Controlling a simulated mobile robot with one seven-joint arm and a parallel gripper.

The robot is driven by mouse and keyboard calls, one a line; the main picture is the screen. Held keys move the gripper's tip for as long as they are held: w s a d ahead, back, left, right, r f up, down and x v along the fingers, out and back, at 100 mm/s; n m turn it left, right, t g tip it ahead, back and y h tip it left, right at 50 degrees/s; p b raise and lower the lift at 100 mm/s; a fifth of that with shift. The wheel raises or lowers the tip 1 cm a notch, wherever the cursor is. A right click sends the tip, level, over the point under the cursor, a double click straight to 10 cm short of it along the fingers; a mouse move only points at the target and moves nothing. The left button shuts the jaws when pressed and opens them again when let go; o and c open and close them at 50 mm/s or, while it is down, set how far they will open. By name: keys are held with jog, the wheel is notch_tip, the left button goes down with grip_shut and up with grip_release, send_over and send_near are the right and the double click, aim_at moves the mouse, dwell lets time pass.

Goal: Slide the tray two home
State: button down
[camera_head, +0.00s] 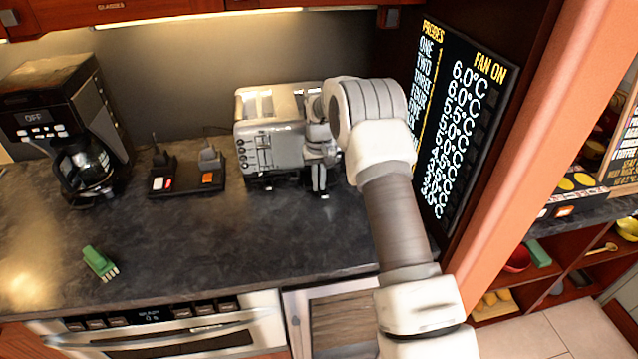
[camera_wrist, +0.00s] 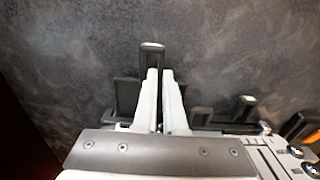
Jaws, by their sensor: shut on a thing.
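The silver toaster (camera_head: 268,145) stands against the back wall, with dark tray tabs (camera_head: 268,183) low along its front. My gripper (camera_head: 320,180) reaches down at its right front corner. In the wrist view, my gripper's two pale fingers (camera_wrist: 161,102) are close together on a dark tray handle (camera_wrist: 152,58), which sticks out beyond the other tabs. A shorter dark tab (camera_wrist: 127,95) is left of the fingers, and others (camera_wrist: 241,108) are to the right. No numbers are readable on the trays, so I cannot tell which is tray two. The trays' inner parts are hidden.
A coffee maker (camera_head: 68,125) and a black base with two small upright devices (camera_head: 187,176) stand left of the toaster. A green brush (camera_head: 100,262) lies near the counter's front. A display board (camera_head: 455,120) is close on the right. The middle counter (camera_head: 220,240) is clear.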

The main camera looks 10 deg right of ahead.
jog(key=shift+w+r, duration=0.1)
jog(key=shift+w, duration=0.05)
jog(key=c, duration=0.9)
grip_release()
jog(key=shift+s+d+r, duration=0.15)
jog(key=shift+s+d, duration=0.15)
jog(key=shift+s, duration=0.4)
jog(key=shift+s+d+r, duration=0.1)
jog(key=shift+s+d, duration=0.2)
jog(key=shift+s, duration=0.4)
jog(key=shift+s+d+r, duration=0.1)
jog(key=shift+s+r, duration=0.2)
jog(key=shift+s, duration=0.6)
jog(key=shift+s+r, duration=0.25)
jog(key=shift+s, duration=0.6)
jog(key=shift+s+d+r, duration=0.1)
jog(key=shift+s+r, duration=0.2)
jog(key=shift+s, duration=0.6)
jog(key=shift+s+a+r, duration=0.1)
jog(key=shift+s+a, duration=0.2)
jog(key=shift+s, duration=0.25)
jog(key=shift+a, duration=0.1)
